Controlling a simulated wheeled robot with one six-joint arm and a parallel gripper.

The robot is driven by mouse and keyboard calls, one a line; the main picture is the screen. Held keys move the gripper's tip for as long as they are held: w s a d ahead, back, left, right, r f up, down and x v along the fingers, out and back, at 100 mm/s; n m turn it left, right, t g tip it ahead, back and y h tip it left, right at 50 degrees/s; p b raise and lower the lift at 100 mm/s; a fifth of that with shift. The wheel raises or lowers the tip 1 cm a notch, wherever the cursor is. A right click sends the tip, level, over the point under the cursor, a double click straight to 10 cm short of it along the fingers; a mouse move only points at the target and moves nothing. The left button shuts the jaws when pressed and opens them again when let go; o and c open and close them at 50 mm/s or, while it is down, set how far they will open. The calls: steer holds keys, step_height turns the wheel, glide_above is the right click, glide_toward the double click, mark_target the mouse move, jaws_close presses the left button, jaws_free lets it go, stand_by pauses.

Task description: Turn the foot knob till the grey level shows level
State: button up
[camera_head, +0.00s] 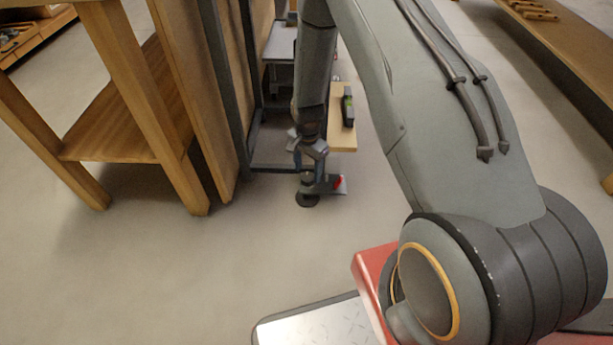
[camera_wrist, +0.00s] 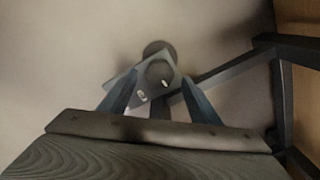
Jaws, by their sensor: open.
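The foot knob (camera_wrist: 160,73) is a dark round knob with a pale mark, on a grey plate above a round foot disc (camera_wrist: 158,48). It also shows in the head view (camera_head: 308,178), low at the frame's near corner. My gripper (camera_head: 309,168) points down over the knob with its jaws open. In the wrist view the blue-grey fingers (camera_wrist: 159,82) stand on either side of the knob; contact cannot be told. The level (camera_head: 348,108), dark grey with a green window, lies on a light wooden board (camera_head: 342,135). Its bubble is too small to read.
A dark metal frame (camera_head: 262,168) and upright wooden panels stand just left of my gripper. A wooden table (camera_head: 120,125) with a lower shelf is farther left. A red mark (camera_head: 339,182) shows on the foot plate. Bare floor (camera_head: 240,250) lies in front.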

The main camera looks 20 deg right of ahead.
mark_target(307, 178)
step_height(307, 178, down, 3)
steer(key=shift+r+b, duration=0.2)
steer(key=shift+b, duration=0.15)
steer(key=c, duration=0.9)
steer(key=shift+a, duration=0.15)
steer(key=shift+c, duration=0.8)
steer(key=shift+r+n+p, duration=0.1)
steer(key=shift+n+p, duration=0.2)
steer(key=shift+p, duration=0.05)
